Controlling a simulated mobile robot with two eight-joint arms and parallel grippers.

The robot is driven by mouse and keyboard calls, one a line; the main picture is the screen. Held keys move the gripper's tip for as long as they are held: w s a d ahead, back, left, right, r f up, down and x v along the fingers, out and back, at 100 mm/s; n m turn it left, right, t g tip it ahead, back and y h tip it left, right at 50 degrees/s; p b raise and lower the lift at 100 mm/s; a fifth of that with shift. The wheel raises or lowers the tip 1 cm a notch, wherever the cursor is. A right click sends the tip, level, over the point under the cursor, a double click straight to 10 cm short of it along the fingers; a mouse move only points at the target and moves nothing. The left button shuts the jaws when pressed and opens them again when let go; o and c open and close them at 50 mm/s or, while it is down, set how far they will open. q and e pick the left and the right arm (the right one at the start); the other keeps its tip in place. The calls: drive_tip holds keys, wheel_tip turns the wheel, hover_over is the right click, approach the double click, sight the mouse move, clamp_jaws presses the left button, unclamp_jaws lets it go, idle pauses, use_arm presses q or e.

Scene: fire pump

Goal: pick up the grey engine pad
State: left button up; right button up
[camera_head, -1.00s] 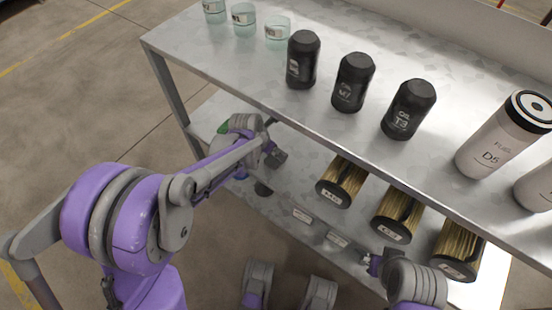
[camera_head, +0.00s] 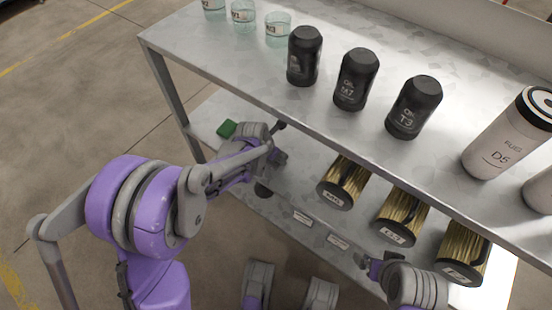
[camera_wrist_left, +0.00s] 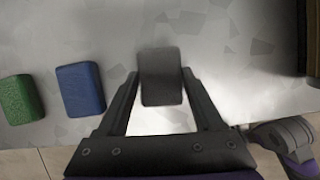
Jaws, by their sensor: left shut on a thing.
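The grey engine pad (camera_wrist_left: 160,78) is a small dark grey block. In the left wrist view it sits between the two fingers of my left gripper (camera_wrist_left: 160,84), which is shut on it. Whether the pad is clear of the shelf is hard to tell. In the head view my left gripper (camera_head: 277,157) is over the lower shelf, partly hidden by its wrist. My right gripper (camera_head: 372,264) is near the front of the lower shelf at the bottom right; its fingers are too small to read.
A blue pad (camera_wrist_left: 80,89) and a green pad (camera_wrist_left: 20,98) lie left of the gripper. Black bottles (camera_head: 355,80) stand on the upper shelf (camera_head: 215,60), whose edge overhangs. Gold filters (camera_head: 343,182) lie on the lower shelf, right of my left gripper, with pale labels (camera_head: 303,218) in front.

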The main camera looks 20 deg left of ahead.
use_arm(q)
drive_tip(key=shift+c, duration=1)
drive_tip(key=shift+r, duration=0.55)
drive_tip(key=p+v, duration=0.1)
drive_tip(key=v, duration=0.1)
drive_tip(key=shift+r+p, duration=0.35)
drive_tip(key=shift+r, duration=0.1)
drive_tip(key=s+a+p, duration=0.1)
drive_tip(key=s+a, duration=0.2)
drive_tip(key=s, duration=0.5)
drive_tip(key=s+a+p, duration=0.1)
drive_tip(key=s+a, duration=0.3)
drive_tip(key=s, duration=0.3)
drive_tip(key=shift+s+f, duration=0.15)
drive_tip(key=shift+s, duration=0.25)
